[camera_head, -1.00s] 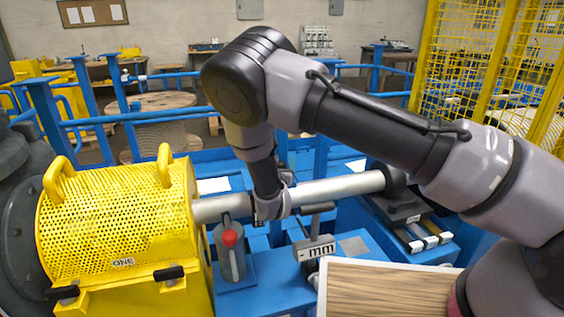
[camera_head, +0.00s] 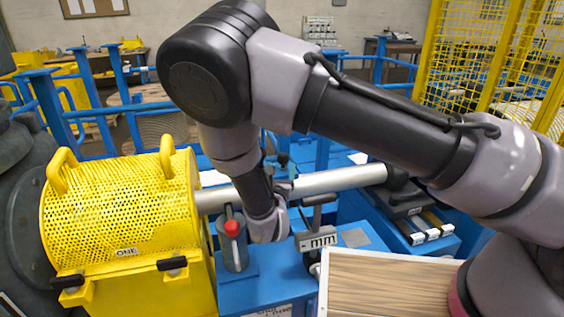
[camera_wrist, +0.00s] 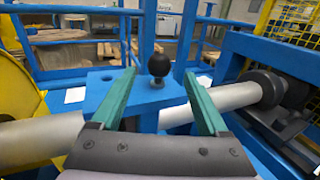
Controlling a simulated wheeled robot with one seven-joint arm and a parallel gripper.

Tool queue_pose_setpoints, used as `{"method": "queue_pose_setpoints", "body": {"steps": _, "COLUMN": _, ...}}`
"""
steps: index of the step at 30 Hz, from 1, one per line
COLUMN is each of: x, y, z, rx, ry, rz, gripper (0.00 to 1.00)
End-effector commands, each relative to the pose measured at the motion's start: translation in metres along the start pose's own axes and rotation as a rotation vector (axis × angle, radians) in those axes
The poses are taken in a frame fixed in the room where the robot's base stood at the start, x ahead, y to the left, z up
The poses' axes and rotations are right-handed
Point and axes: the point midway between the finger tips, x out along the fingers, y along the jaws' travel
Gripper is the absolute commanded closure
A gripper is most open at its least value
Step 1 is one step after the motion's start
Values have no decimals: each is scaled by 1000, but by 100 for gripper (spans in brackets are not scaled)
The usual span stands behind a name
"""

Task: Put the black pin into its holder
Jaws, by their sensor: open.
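The black pin shows in the wrist view as a round black knob (camera_wrist: 158,65) on a short stem. It stands upright in the top of a blue block (camera_wrist: 111,88), which looks like its holder. How deep the stem sits cannot be told. My gripper (camera_wrist: 160,74) is open, with one green finger on each side of the knob in the picture and a gap on both sides. Nothing is held between the fingers. In the head view my gripper's wrist (camera_head: 268,222) hangs in front of the silver shaft, and the arm hides much of the area behind.
A silver shaft (camera_head: 335,181) runs from the yellow perforated guard (camera_head: 120,205) to a dark mount at right. A grey post with a red knob (camera_head: 232,228) stands close left of my wrist. A grey "mm" plate (camera_head: 316,239) and wood-topped box (camera_head: 385,290) are nearby right.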

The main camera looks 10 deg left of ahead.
Motion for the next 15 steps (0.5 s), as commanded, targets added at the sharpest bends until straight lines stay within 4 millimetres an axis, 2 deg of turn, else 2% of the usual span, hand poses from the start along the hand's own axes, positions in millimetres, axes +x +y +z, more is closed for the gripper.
{"method": "queue_pose_setpoints", "body": {"steps": 4, "x": -10, "y": 0, "z": 0, "rx": -1, "ry": 0, "rz": 1, "gripper": 22}}
{"method": "queue_pose_setpoints", "body": {"steps": 11, "x": -8, "y": -4, "z": 4, "rx": 13, "ry": 2, "rz": -19, "gripper": 22}}
{"method": "queue_pose_setpoints", "body": {"steps": 14, "x": 3, "y": -25, "z": 21, "rx": 74, "ry": 11, "rz": -109, "gripper": 22}}
{"method": "queue_pose_setpoints", "body": {"steps": 15, "x": 10, "y": -40, "z": 32, "rx": 114, "ry": 18, "rz": -169, "gripper": 22}}
